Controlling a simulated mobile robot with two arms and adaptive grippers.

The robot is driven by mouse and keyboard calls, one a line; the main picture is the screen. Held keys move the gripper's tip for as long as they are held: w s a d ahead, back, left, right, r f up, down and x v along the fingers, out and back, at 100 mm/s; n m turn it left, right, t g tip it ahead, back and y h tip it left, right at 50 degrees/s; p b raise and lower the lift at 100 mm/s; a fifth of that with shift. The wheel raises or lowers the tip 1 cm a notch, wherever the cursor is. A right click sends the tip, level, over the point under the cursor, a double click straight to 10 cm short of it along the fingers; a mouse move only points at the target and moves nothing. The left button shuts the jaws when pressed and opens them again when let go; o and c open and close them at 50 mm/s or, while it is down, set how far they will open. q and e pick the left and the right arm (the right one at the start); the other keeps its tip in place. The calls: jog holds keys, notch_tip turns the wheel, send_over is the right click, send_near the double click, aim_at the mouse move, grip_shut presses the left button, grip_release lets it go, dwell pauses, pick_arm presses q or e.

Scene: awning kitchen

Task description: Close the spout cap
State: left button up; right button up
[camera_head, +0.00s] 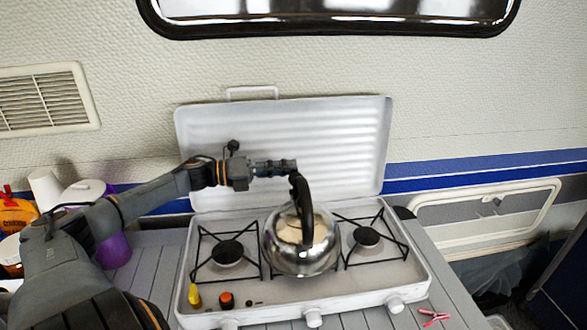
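A shiny metal kettle (285,256) stands upright on the stove (350,294), between the two visible burner grates. Its black handle (301,197) arches over the top, seen nearly end-on. I cannot make out the spout or its cap; they seem hidden behind the handle and the kettle's body. My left gripper (289,167) reaches in from the left, level with the top of the handle and very close to it. I cannot tell whether it touches the handle, or whether its fingers are open or shut. My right gripper is out of view.
The raised white stove lid (340,135) stands behind the kettle against the wall. A yellow shaker (194,294) and a small orange-topped item (226,300) stand at the stove's front left. Bottles and cups crowd the far left. A red item (433,317) lies at the front right.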

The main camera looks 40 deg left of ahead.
pick_arm(q)
jog(key=shift+x, duration=1.2)
grip_shut()
